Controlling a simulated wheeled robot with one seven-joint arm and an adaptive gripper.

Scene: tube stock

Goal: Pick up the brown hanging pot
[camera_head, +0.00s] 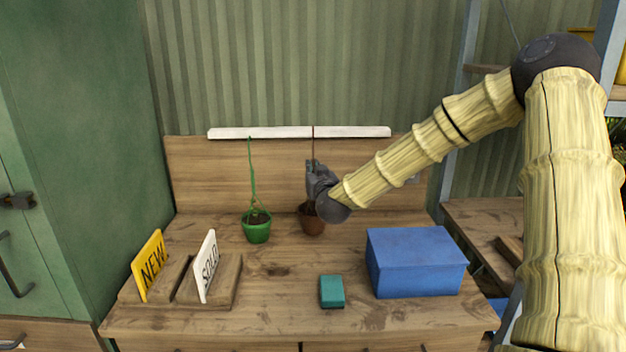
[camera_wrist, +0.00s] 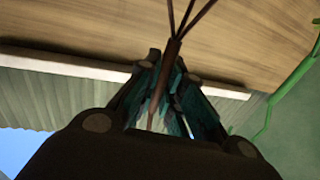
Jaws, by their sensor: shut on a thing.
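The brown hanging pot (camera_head: 312,222) is at the back middle of the wooden table, partly hidden by my gripper (camera_head: 313,172) in the head view. A thin dark hanger line shows above the gripper. In the wrist view, my gripper (camera_wrist: 168,72) is shut on the brown stem of the pot's hanger (camera_wrist: 172,55), where thin strands meet and spread towards the top edge. The pot's body is not clear in the wrist view. I cannot tell whether the pot touches the table.
A blue box (camera_head: 415,262) is at the right, a teal block (camera_head: 332,291) at the front. A wooden sign holder (camera_head: 222,290) carries yellow NEW and white SOLD signs. A wooden back panel (camera_head: 215,175) stands behind.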

